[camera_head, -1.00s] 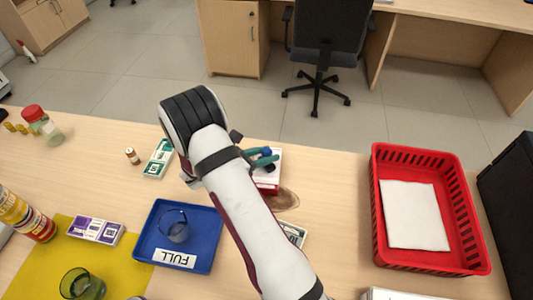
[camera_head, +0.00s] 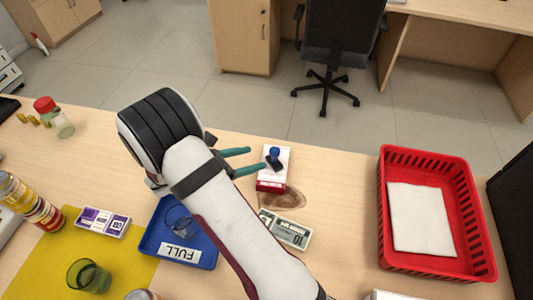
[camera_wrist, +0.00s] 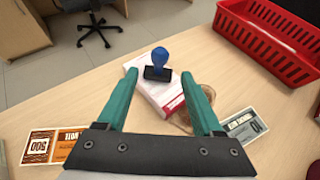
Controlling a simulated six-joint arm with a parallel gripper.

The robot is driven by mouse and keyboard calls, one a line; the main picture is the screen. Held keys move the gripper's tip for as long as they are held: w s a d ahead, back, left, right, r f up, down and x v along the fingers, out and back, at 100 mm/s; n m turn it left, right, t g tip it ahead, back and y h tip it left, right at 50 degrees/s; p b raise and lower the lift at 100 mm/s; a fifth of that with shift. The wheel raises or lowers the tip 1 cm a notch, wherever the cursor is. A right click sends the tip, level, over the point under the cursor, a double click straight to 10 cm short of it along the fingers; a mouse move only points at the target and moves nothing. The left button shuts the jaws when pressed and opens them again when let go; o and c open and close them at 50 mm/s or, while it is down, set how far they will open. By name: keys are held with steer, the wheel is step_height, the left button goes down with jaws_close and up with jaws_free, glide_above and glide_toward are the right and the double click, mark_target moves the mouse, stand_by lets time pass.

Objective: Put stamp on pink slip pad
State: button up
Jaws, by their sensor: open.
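The stamp, with a blue knob handle and a dark base, (camera_head: 274,153) stands on the pad, a white-topped block with red-pink sides (camera_head: 271,181). In the wrist view the stamp (camera_wrist: 160,58) looks upright on the top of the pad (camera_wrist: 165,95), near its far end. My gripper (camera_head: 257,160) has teal fingers, is open and empty, and is just left of the stamp in the head view. In the wrist view the stamp lies ahead of the gap between the fingertips (camera_wrist: 159,75), with no finger touching it.
A red basket (camera_head: 383,225) with white paper stands at the right. Banknotes (camera_head: 285,229) and a dark wood-like patch (camera_head: 290,199) lie near the pad.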

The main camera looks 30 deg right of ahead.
steer(key=s+a+r+m+g+y, duration=0.2)
steer(key=s+r+m+g+y, duration=0.25)
steer(key=s+r+m, duration=0.55)
steer(key=s+a+r+m+t+y, duration=0.1)
steer(key=s+a+m+t+y, duration=0.2)
steer(key=s+a+m+y, duration=0.7)
steer(key=s+a+m, duration=0.2)
steer(key=s+m, duration=0.2)
steer(key=s, duration=0.2)
steer(key=shift+a+r+m, duration=0.25)
steer(key=shift+a+m, duration=0.15)
